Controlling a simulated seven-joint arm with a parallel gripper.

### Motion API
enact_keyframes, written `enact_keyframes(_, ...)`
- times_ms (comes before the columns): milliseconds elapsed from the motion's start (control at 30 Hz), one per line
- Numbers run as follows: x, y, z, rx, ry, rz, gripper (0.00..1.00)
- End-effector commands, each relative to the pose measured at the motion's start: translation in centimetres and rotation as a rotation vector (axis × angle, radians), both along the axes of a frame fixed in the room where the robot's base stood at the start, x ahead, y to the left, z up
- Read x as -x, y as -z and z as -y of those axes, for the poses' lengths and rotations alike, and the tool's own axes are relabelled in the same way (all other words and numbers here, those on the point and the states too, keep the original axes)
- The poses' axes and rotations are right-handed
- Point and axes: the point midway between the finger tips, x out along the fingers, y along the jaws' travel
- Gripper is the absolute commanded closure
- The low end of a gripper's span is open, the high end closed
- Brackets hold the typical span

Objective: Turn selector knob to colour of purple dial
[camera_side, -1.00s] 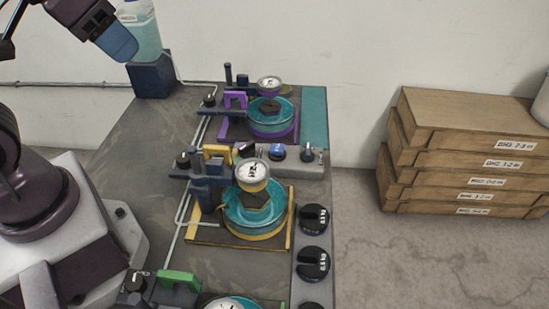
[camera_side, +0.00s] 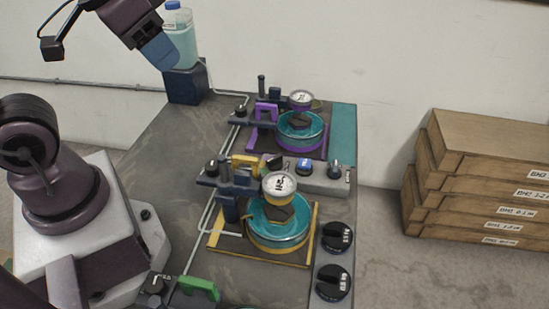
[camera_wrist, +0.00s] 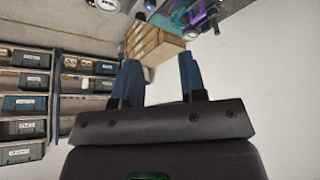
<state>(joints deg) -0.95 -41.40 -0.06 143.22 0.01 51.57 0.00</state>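The purple station (camera_side: 265,115) stands at the far end of the bench, with a round white-faced dial (camera_side: 301,98) above its teal pot; the dial's reading is too small to tell. A grey control box (camera_side: 318,180) in front of it carries a small dark knob (camera_side: 335,168) and a blue button (camera_side: 304,165). I cannot make out the knob's setting or any colour marks. My gripper (camera_side: 164,57) is high at the upper left, well apart from the box. In the wrist view, its two blue fingers (camera_wrist: 160,68) stand apart with nothing between them.
A yellow station (camera_side: 276,222) with its own dial (camera_side: 279,185) is nearer. Large black knobs (camera_side: 338,236) line the bench's right edge. A green handle (camera_side: 198,288) is at the front. A bottle (camera_side: 179,38) stands behind my gripper. Wooden boxes (camera_side: 490,180) are stacked at right.

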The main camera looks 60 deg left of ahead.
Motion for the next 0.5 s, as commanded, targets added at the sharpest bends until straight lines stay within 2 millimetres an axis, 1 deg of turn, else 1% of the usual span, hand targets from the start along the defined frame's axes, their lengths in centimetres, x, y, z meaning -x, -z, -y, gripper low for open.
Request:
enact_keyframes(67,-0.5,1.2,-0.2,-0.006,-0.013,-0.066,0.62)
enact_keyframes(167,-2.0,2.7,-0.6,-0.024,-0.023,-0.164,0.62)
enact_keyframes(367,-6.5,6.3,-1.3,-0.056,-0.028,-0.343,0.62)
enact_keyframes(467,-9.0,8.7,-1.5,-0.054,-0.027,-0.415,0.62)
enact_keyframes(500,-10.0,9.7,-1.6,-0.049,-0.026,-0.441,0.62)
